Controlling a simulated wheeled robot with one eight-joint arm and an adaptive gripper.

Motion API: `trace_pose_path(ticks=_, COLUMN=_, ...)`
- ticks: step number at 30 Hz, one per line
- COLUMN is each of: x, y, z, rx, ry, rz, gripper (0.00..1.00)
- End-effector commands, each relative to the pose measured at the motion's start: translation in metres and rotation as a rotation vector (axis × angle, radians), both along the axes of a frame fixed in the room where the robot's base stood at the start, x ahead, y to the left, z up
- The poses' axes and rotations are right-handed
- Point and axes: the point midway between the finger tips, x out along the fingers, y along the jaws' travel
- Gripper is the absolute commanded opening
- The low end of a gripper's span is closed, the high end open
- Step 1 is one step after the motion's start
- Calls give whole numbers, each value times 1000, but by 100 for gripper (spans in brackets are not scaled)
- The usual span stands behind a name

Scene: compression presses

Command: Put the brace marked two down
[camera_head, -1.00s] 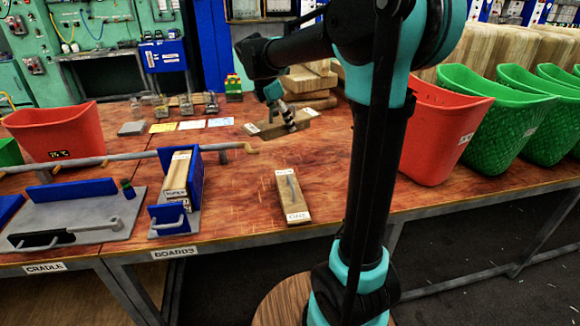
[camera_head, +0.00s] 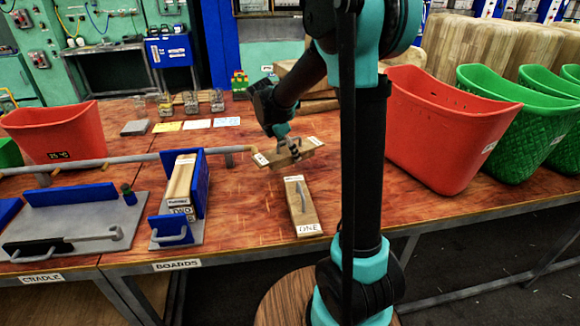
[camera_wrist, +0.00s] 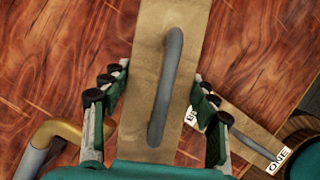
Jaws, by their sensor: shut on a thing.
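A wooden brace (camera_head: 266,160) with a grey handle and white labels at its ends is in my gripper (camera_head: 287,143). Its labels are too small to read. In the wrist view this brace (camera_wrist: 150,60) runs lengthwise between the fingers of my gripper (camera_wrist: 158,100), which is shut on it. The held brace looks raised above the table, just behind a second brace marked ONE (camera_head: 305,213). Brace ONE lies flat on the table and also shows, partly covered by the held one, at the lower right of the wrist view (camera_wrist: 235,118).
The boards holder (camera_head: 199,185) and the cradle plate (camera_head: 95,222) stand at the left on the wooden table (camera_head: 250,215). A pipe (camera_head: 110,161) crosses behind them, its end close to the held brace.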

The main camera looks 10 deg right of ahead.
Motion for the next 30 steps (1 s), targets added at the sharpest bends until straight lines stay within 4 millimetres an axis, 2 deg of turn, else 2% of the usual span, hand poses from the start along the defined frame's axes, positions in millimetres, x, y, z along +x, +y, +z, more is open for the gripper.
trace_pose_path(ticks=3, x=0, y=0, z=-18, rx=0, ry=0, rz=0, gripper=2)
trace_pose_path(ticks=8, x=0, y=0, z=-29, rx=0, ry=0, rz=0, gripper=2)
trace_pose_path(ticks=15, x=0, y=0, z=-59, rx=0, ry=0, rz=0, gripper=2)
trace_pose_path(ticks=28, x=0, y=0, z=-66, rx=0, ry=0, rz=0, gripper=2)
trace_pose_path(ticks=29, x=0, y=0, z=-66, rx=0, ry=0, rz=0, gripper=63)
trace_pose_path(ticks=30, x=0, y=0, z=-66, rx=0, ry=0, rz=0, gripper=68)
